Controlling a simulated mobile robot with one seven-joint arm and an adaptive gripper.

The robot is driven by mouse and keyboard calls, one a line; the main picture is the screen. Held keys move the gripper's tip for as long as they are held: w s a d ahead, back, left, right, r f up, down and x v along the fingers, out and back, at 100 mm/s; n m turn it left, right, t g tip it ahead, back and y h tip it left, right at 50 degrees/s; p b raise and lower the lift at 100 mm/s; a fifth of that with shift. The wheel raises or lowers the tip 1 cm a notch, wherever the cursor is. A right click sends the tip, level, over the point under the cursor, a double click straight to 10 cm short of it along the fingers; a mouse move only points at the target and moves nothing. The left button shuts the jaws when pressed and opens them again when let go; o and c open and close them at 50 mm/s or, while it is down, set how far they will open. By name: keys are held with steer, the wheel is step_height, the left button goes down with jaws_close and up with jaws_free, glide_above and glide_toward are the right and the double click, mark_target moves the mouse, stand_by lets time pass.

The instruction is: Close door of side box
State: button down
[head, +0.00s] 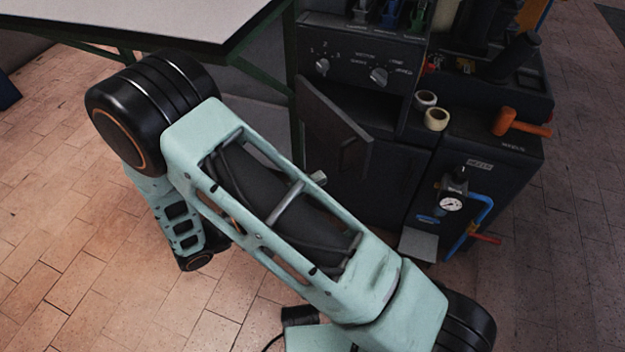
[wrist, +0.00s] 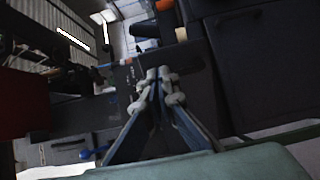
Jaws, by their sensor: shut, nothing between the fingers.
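The side box is the dark compartment low on the machine. Its door (head: 335,130) is a flat dark grey panel with a bar handle. It stands open, swung outward at an angle to the cabinet front. My gripper (wrist: 160,80) shows in the wrist view with its fingertips together and nothing between them. A dark panel lies behind the fingertips there; I cannot tell whether they touch it.
A white-topped table (head: 150,22) with a green frame stands left of the door. Two tape rolls (head: 436,119), an orange mallet (head: 522,124) and a pressure gauge (head: 451,204) are on the machine at right. A grey pedal (head: 418,244) sits low in front.

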mark_target(363, 155)
steer(key=b+x, duration=0.1)
steer(key=x, duration=0.9)
steer(key=shift+d+b, duration=0.15)
steer(key=shift+b, duration=0.15)
steer(key=shift+w+d, duration=0.15)
